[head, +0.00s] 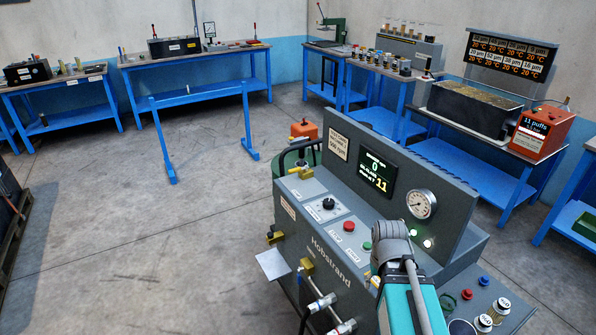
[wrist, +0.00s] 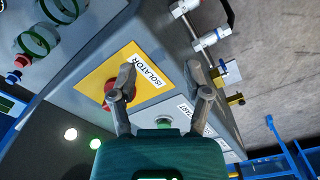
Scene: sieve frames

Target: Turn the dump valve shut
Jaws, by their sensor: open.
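No label naming the dump valve is readable. On the grey Hobstrand machine (head: 335,245), in the head view, two silver pipe valves stick out of the front, an upper one (head: 320,303) and a lower one (head: 342,327). Two similar silver fittings show at the top of the wrist view, one nearer the middle (wrist: 211,38). I cannot tell which is the dump valve. My gripper (wrist: 160,72) is open and empty above the yellow ISOLATOR plate (wrist: 105,72). Its left finger partly hides the red knob (wrist: 108,97). The fingers do not show in the head view.
Brass fittings, one at the front (head: 305,265), stick out of the machine. Red (head: 349,226) and green buttons and a gauge (head: 421,204) are on its panel. Blue benches (head: 195,55) with equipment line the walls.

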